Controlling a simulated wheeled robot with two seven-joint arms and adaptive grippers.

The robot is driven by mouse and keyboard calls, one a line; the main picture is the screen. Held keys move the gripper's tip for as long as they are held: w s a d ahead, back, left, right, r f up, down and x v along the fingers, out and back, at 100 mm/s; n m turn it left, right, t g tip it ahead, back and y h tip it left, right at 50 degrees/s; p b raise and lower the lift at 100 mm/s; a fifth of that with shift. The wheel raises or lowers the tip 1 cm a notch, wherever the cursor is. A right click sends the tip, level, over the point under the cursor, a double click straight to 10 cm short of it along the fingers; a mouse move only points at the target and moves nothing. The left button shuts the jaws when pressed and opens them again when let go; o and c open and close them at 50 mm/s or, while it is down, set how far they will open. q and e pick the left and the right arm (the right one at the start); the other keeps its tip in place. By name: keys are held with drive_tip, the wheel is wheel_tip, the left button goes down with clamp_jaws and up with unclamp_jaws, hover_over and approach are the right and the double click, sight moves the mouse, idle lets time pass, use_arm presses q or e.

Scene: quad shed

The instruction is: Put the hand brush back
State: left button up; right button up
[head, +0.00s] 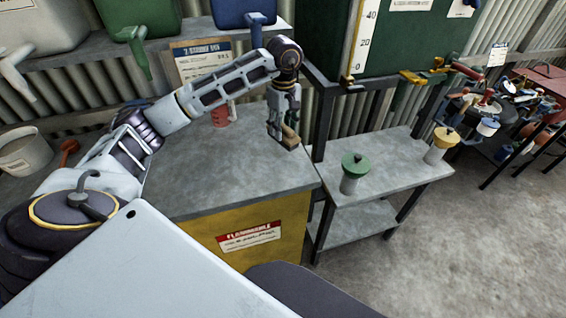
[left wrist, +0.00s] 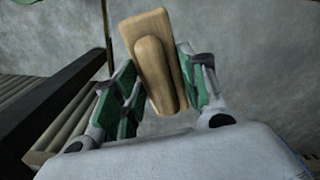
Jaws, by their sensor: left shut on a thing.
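The hand brush (left wrist: 157,62) is wooden, a pale tan block with a rounded handle part. In the left wrist view it is between the two green-padded fingers of my left gripper (left wrist: 160,92), which is shut on it. In the head view my left gripper (head: 284,122) points down near the right end of the grey-topped yellow cabinet, with the brush (head: 290,137) at its tips. I cannot tell whether the brush touches the top. My right gripper is not in view.
The yellow cabinet's grey top (head: 240,165) is mostly clear, with a red cup (head: 220,116) at the back. A lower metal bench (head: 395,168) to the right holds a green-lidded container (head: 354,172) and a yellow-lidded one (head: 440,146). A dark post stands between them.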

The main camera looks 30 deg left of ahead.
sight(283, 142)
use_arm(q)
wheel_tip(283, 142, down, 5)
drive_tip(key=shift+f+p, duration=0.1)
drive_tip(key=shift+p, duration=0.25)
drive_tip(key=shift+f, duration=0.5)
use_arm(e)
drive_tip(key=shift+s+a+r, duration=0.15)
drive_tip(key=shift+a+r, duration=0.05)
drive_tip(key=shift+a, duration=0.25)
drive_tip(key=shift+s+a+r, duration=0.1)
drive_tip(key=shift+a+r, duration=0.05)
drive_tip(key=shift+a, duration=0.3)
use_arm(q)
drive_tip(key=shift+f+p, duration=0.3)
drive_tip(key=shift+f, duration=1.6)
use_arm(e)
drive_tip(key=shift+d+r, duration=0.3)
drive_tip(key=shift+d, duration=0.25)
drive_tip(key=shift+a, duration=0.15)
